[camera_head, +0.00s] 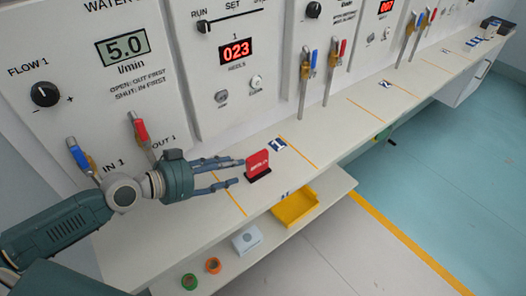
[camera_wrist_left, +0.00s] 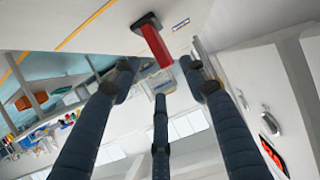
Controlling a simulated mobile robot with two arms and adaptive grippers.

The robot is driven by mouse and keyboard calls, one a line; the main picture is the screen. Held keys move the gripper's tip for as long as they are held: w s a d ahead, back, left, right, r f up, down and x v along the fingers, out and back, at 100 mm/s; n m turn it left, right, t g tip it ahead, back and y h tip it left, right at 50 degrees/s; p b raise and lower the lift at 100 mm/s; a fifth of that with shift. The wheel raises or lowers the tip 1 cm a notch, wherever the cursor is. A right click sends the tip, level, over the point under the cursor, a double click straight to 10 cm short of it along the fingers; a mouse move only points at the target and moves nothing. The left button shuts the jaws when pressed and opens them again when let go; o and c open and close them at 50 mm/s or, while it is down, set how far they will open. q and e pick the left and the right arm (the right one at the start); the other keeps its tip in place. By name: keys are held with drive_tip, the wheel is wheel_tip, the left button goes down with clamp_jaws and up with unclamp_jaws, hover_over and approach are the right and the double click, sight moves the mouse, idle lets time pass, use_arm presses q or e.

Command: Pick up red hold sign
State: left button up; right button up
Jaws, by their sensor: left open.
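The red hold sign (camera_head: 258,163) stands upright on a dark base on the white shelf below the panels. It also shows in the left wrist view (camera_wrist_left: 157,45), ahead of the fingers. My left gripper (camera_head: 235,174) is open, its fingers pointing right toward the sign, with the tips close to its left side. In the left wrist view the spread fingers of my left gripper (camera_wrist_left: 158,85) have nothing between them. I cannot tell from the views whether a fingertip touches the sign. My right gripper is not in view.
Panels with valves and displays rise behind the shelf (camera_head: 330,130). Red- and blue-handled valves (camera_head: 306,75) stand near the shelf's back. A lower shelf holds a yellow bin (camera_head: 294,207), a grey box (camera_head: 246,239) and orange (camera_head: 213,265) and green (camera_head: 189,281) rolls. Shelf right of the sign is mostly clear.

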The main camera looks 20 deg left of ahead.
sight(247, 162)
use_arm(q)
drive_tip(key=x, duration=0.1)
drive_tip(key=p+x, duration=0.1)
drive_tip(key=x, duration=0.3)
drive_tip(key=shift+w+d+r+p, duration=0.1)
drive_tip(key=shift+w+r+p, duration=0.15)
drive_tip(key=shift+r+p, duration=0.1)
drive_tip(key=shift+w+d+f, duration=0.15)
drive_tip(key=shift+w, duration=0.15)
drive_tip(key=p+x, duration=0.2)
drive_tip(key=x, duration=0.2)
drive_tip(key=shift+d+f, duration=0.15)
drive_tip(key=shift+d, duration=0.05)
drive_tip(key=shift+w+d+f, duration=0.1)
drive_tip(key=shift+f, duration=0.1)
drive_tip(key=c, duration=0.7)
clamp_jaws()
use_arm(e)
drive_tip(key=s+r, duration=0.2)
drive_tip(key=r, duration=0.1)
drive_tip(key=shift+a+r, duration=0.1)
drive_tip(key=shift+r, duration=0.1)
